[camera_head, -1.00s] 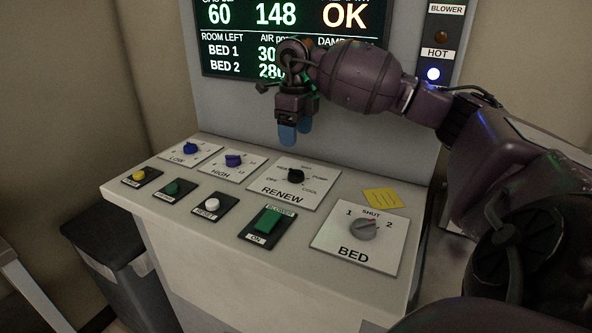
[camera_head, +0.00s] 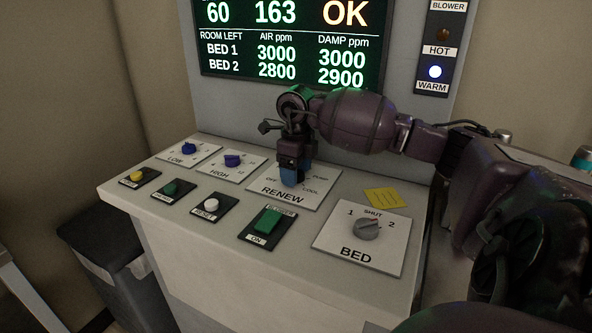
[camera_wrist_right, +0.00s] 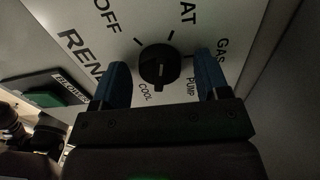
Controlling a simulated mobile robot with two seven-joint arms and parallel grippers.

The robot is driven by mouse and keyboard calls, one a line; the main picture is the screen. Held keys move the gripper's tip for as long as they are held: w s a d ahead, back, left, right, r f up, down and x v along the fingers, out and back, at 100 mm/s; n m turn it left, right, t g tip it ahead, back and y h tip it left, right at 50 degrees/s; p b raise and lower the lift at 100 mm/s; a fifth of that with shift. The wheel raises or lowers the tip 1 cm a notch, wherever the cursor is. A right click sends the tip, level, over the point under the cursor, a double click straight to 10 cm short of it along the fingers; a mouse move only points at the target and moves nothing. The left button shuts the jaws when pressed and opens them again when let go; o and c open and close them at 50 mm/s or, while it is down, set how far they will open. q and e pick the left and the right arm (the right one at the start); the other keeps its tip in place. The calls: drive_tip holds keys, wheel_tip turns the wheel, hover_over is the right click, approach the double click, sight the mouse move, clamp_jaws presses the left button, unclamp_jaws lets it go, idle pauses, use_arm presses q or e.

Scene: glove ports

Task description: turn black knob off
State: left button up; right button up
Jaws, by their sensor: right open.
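The black knob sits on the white RENEW plate (camera_head: 262,192), marked OFF, COOL, PUMP and more. In the head view my gripper hides the knob. In the right wrist view the black knob (camera_wrist_right: 159,66) shows between two blue fingertips, with a gap on each side. Its pale pointer line looks turned toward the COOL and PUMP side, but I cannot tell the exact setting. My right gripper (camera_head: 292,174) points down over the RENEW plate; it also shows in the right wrist view (camera_wrist_right: 160,78), open around the knob. My left gripper is not in view.
The panel also bears blue LOW (camera_head: 189,148) and HIGH (camera_head: 232,160) knobs, a grey BED knob (camera_head: 367,228), a green blower switch (camera_head: 267,220) and a white reset button (camera_head: 211,205). A yellow note (camera_head: 382,197) lies right of the RENEW plate. A screen (camera_head: 290,45) stands behind.

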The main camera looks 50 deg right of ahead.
drive_tip(key=c, duration=0.9)
drive_tip(key=shift+n, duration=0.3)
drive_tip(key=n+b, duration=0.1)
drive_tip(key=n, duration=0.1)
drive_tip(key=shift+f+n, duration=0.1)
drive_tip(key=shift+n, duration=0.2)
drive_tip(key=n+b, duration=0.1)
drive_tip(key=n, duration=0.2)
drive_tip(key=shift+n+b, duration=0.35)
drive_tip(key=shift+n, duration=1.15)
